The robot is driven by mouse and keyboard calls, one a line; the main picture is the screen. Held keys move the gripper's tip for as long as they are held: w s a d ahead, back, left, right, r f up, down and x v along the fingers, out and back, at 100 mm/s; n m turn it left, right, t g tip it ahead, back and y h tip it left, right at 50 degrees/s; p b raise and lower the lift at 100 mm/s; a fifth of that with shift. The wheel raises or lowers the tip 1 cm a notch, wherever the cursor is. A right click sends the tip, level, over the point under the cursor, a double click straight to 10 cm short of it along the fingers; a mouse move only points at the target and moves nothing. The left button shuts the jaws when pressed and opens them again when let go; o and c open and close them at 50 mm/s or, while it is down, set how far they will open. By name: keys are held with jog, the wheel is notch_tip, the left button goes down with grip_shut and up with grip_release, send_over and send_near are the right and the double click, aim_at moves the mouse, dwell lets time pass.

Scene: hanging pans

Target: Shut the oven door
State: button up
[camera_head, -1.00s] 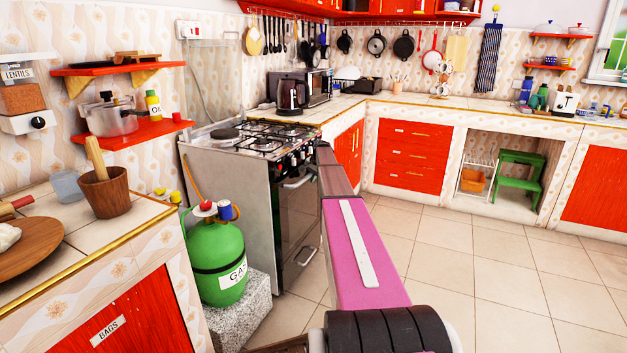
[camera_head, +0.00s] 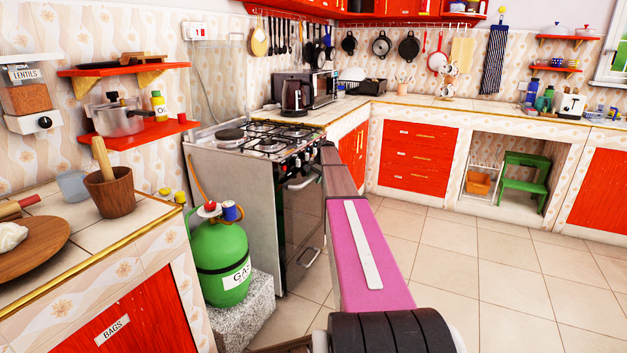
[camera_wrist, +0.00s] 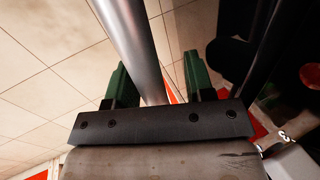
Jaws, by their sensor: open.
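The oven (camera_head: 240,185) stands left of centre in the head view, under a gas hob. Its dark glass oven door (camera_head: 301,213) looks upright; I cannot tell whether it is fully shut. A silver bar handle (camera_head: 303,180) runs across the door's top. My gripper (camera_wrist: 152,62) shows in the wrist view with two green fingers apart. A silver bar (camera_wrist: 128,35), likely the oven handle, passes between or just beyond the fingers; contact is unclear. Dark reflective glass (camera_wrist: 235,65) lies to the right. In the head view my arm hides the gripper.
A green gas bottle (camera_head: 221,260) stands on a stone block (camera_head: 245,310) left of the oven. The tiled floor (camera_head: 470,275) to the right is clear.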

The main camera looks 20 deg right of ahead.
jog(key=v, duration=1)
jog(key=shift+f, duration=0.1)
